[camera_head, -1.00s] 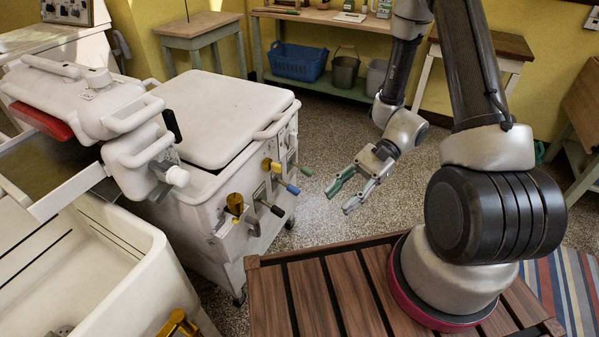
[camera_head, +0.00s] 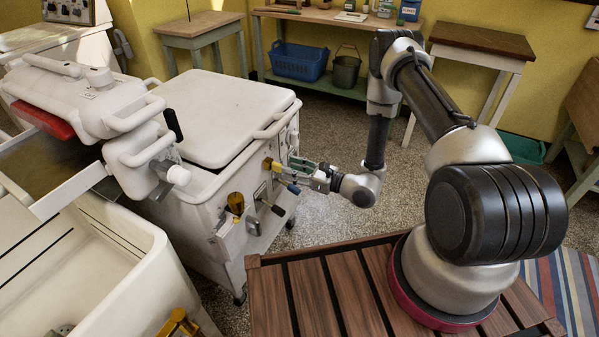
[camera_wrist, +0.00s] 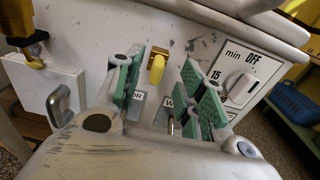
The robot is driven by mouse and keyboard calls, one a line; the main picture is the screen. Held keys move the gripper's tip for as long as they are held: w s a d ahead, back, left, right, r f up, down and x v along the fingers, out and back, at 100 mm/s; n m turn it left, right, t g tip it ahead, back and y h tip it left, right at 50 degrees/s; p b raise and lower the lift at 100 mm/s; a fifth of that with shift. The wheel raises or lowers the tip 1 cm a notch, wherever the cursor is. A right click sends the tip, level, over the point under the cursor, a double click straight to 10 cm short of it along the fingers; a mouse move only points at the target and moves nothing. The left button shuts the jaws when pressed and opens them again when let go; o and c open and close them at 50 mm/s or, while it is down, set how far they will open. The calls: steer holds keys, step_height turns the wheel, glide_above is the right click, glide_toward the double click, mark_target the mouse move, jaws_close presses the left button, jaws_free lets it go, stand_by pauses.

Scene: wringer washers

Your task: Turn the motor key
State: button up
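A white wringer washer (camera_head: 205,185) stands left of my arm, its control side facing my gripper (camera_head: 292,172). A yellow knob (camera_wrist: 157,69) sticks out of this side in the wrist view, above a partly hidden label ending in "OR" (camera_wrist: 137,105). It also appears in the head view (camera_head: 267,164). I cannot tell for certain whether this knob is the motor key. My gripper is open, with green-padded fingers on either side of the knob's line in the wrist view; contact is not visible. A second label starting with "W" (camera_wrist: 162,115) is partly covered by the right finger.
A timer dial (camera_wrist: 238,88) marked "OFF" and "15" is right of the fingers. A brass-coloured fitting (camera_head: 236,203) and a black-ended lever (camera_head: 272,208) protrude to the left. A slatted wooden stand (camera_head: 330,290) lies below my arm. Floor is open behind my gripper.

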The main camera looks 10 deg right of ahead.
mark_target(279, 164)
steer(key=shift+x, duration=2.7)
jaws_close()
